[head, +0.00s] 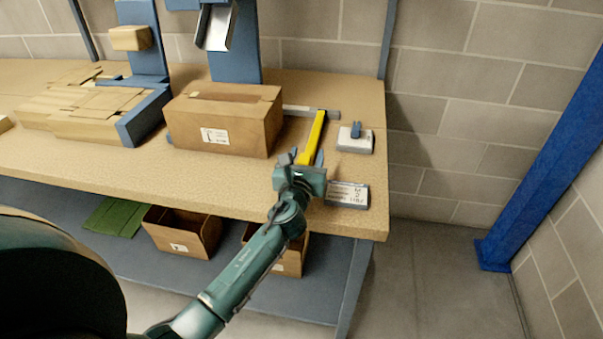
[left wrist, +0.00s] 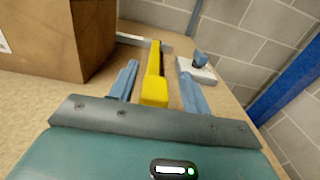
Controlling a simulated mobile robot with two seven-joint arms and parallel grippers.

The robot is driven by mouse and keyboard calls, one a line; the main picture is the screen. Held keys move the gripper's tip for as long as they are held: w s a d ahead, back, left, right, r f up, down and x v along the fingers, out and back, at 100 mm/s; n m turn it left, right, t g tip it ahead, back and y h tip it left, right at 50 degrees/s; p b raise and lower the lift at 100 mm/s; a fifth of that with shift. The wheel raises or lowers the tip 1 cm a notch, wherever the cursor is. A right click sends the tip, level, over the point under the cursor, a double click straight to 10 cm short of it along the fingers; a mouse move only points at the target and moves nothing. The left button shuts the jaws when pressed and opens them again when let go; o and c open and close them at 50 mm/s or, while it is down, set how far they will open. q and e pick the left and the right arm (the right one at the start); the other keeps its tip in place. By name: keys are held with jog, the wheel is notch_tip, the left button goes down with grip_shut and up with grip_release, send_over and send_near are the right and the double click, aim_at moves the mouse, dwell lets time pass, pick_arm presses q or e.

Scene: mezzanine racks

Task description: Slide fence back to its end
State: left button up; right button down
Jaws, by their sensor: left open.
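The fence is a yellow bar (head: 313,138) standing on the bench top just right of the cardboard box, pointing away from me. It also shows in the left wrist view (left wrist: 154,75), its near end between my fingers. My left gripper (head: 308,158) is open, with one blue finger on each side of the bar's near end. In the left wrist view the left gripper (left wrist: 160,85) shows gaps between both fingers and the bar. A grey rail (head: 330,114) lies crosswise at the bar's far end. My right gripper is not in view.
A cardboard box (head: 227,117) stands close left of the bar. A white block with a blue knob (head: 355,139) and a labelled plate (head: 347,194) lie to the right. Flattened cardboard (head: 90,101) lies at left. Cardboard bins (head: 182,232) sit on the lower shelf.

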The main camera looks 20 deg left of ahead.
pick_arm(q)
jog(key=v, duration=1.2)
jog(key=s+a+f+n+g, duration=0.2)
jog(key=s+f+n+g, duration=0.3)
jog(key=n, duration=0.5)
jog(key=s+a+f+n+g, duration=0.2)
jog(key=s+f+n+g, duration=0.1)
jog(key=s+n, duration=0.55)
jog(key=s+d+f+n+g+h, duration=0.3)
jog(key=s+d+n+g+h, duration=0.25)
jog(key=s+n, duration=0.65)
jog(key=w+d+f+t+h+p, duration=0.1)
jog(key=w+d+f+t+h, duration=0.1)
jog(key=w+d+f+t, duration=0.3)
jog(key=shift+w+d+t, duration=0.75)
jog(key=shift+w+d, duration=0.1)
